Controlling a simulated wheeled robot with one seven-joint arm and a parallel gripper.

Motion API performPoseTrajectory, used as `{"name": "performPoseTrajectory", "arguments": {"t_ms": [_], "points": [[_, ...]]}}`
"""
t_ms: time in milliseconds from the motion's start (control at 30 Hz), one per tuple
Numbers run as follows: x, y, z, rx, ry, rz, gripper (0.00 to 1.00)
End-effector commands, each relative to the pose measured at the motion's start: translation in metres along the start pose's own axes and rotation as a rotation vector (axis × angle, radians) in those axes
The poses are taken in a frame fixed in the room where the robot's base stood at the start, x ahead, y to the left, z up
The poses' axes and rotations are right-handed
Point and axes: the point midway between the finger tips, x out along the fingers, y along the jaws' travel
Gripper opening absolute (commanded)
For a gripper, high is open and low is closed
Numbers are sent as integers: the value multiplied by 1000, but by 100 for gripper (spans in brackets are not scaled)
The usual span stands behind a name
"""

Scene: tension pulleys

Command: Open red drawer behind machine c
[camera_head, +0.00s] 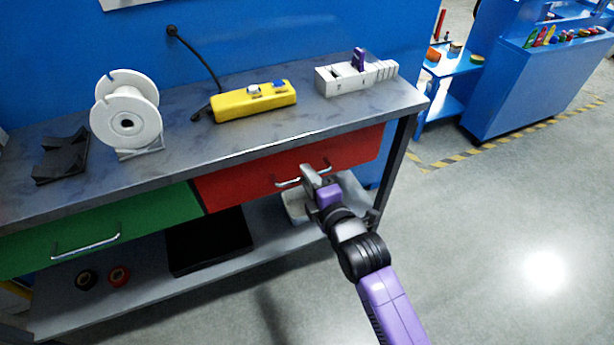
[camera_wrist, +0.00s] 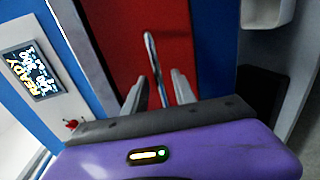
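The red drawer (camera_head: 232,185) is under the right half of the grey workbench top and looks closed. Its metal bar handle (camera_head: 289,183) is partly hidden behind my gripper (camera_head: 310,178) in the head view. In the wrist view the handle (camera_wrist: 154,62) stands out from the red drawer front (camera_wrist: 170,30). My gripper (camera_wrist: 160,95) has its two fingers apart, with the handle's near end between or just ahead of the fingertips. I cannot tell whether the fingers touch it.
A green drawer (camera_head: 150,222) with its own handle is left of the red one. The bench top (camera_head: 190,140) holds a white spool (camera_head: 127,108), a yellow box (camera_head: 232,104) and a grey-white device (camera_head: 340,80). A bench leg (camera_head: 395,160) stands right of the drawer. The floor at right is clear.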

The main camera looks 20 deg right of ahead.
Motion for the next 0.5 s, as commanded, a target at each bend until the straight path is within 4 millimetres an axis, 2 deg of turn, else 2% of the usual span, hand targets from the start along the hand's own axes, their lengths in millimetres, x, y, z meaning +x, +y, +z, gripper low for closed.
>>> {"name": "performPoseTrajectory", "arguments": {"t_ms": [133, 433, 500], "points": [[11, 0, 0, 0, 0, 0, 32], [12, 0, 0, 1, 0, 0, 32], [12, 0, 0, 1, 0, 0, 21]]}}
